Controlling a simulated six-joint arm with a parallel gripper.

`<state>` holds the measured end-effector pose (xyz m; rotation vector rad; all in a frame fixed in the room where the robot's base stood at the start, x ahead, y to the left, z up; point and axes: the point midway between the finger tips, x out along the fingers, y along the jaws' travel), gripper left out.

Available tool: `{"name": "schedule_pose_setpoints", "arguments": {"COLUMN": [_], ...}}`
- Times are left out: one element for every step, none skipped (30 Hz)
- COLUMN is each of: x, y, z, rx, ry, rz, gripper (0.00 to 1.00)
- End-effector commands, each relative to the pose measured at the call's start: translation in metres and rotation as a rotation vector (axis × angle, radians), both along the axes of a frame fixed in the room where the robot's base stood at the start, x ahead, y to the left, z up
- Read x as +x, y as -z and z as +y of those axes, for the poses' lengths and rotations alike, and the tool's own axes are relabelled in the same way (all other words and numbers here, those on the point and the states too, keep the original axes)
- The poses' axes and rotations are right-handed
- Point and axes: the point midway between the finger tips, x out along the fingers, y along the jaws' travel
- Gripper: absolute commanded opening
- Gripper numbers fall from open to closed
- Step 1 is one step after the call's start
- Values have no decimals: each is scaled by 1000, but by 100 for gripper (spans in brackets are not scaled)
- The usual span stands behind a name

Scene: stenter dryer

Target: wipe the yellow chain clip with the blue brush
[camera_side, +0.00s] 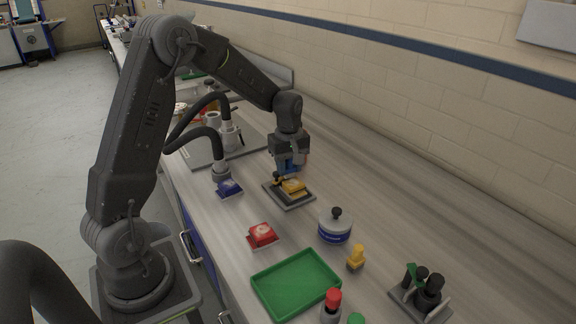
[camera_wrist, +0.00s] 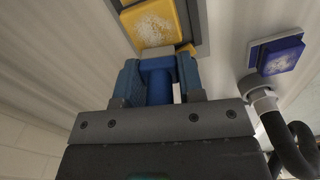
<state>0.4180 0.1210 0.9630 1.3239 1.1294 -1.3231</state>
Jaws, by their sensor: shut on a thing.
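The yellow chain clip (camera_side: 293,186) sits on a dark-rimmed grey plate (camera_side: 291,201) on the bench. In the wrist view the clip (camera_wrist: 152,22) carries a whitish, speckled patch on its top face. My gripper (camera_side: 290,167) points down just above the clip. In the wrist view my gripper (camera_wrist: 158,75) is shut on the blue brush (camera_wrist: 157,82), whose end reaches the clip's near edge. Whether the brush touches the clip or hovers just over it, I cannot tell. The jaws hide part of the brush.
A blue clip (camera_side: 229,187) and a red clip (camera_side: 262,234) with pale patches lie nearby. A round lidded pot (camera_side: 335,228), a yellow-topped piece (camera_side: 356,257), a green tray (camera_side: 296,283) and a holder with dark tools (camera_side: 425,292) stand nearer the camera. A hose (camera_side: 207,135) runs at left.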

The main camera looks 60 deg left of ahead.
Motion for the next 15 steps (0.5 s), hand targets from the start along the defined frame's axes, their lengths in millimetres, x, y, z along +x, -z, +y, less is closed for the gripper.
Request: {"name": "schedule_pose_setpoints", "arguments": {"x": [0, 0, 0, 0, 0, 0, 0, 0, 0, 0, 0, 0, 0, 0, 0], "y": [0, 0, 0, 0, 0, 0, 0, 0, 0, 1, 1, 1, 1, 1, 1], "z": [-4, -6, -10, -13, -15, -18, -21, -23, -24, -25, -26, -27, -27, -28, -30], "rx": [0, 0, 0, 0, 0, 1, 1, 1, 1, 1, 1, 1, 1, 1, 1], "ry": [2, 3, 4, 3, 3, 3, 3, 3, 2, 2, 1, 1, 1, 1, 1], "rz": [0, 0, 0, -1, -1, -1, -2, -2, -2, -2, -2, -2, -1, -1, -1], "gripper": [12, 12, 12, 12, 12, 12, 12, 12, 12, 12, 12, 12, 12, 12, 12]}}
